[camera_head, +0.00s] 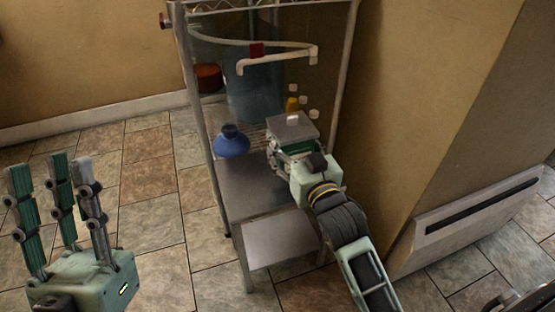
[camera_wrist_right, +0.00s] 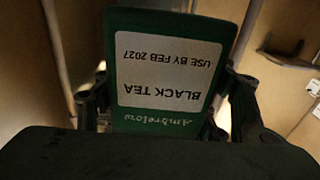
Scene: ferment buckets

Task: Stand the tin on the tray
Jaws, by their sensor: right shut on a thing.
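The tin (camera_head: 292,130) is a dark green box with a grey top, over the right part of the rack in the head view. In the right wrist view the tin (camera_wrist_right: 160,75) fills the middle, its white label reading "BLACK TEA" upside down. My right gripper (camera_head: 288,152) is shut on the tin, with its fingers at both sides. A flat grey metal surface (camera_head: 278,240) juts out at the rack's front and looks like the tray. I cannot tell whether the tin touches anything below. My left gripper (camera_head: 54,172) is open and empty, far left.
The metal rack (camera_head: 212,150) has thin posts. A blue funnel-like thing (camera_head: 231,142) stands left of the tin, with a large blue bucket (camera_head: 255,95) and white pipe (camera_head: 285,57) behind. A yellow bottle (camera_head: 291,104) is behind the tin. A wall corner (camera_head: 405,130) is close on the right.

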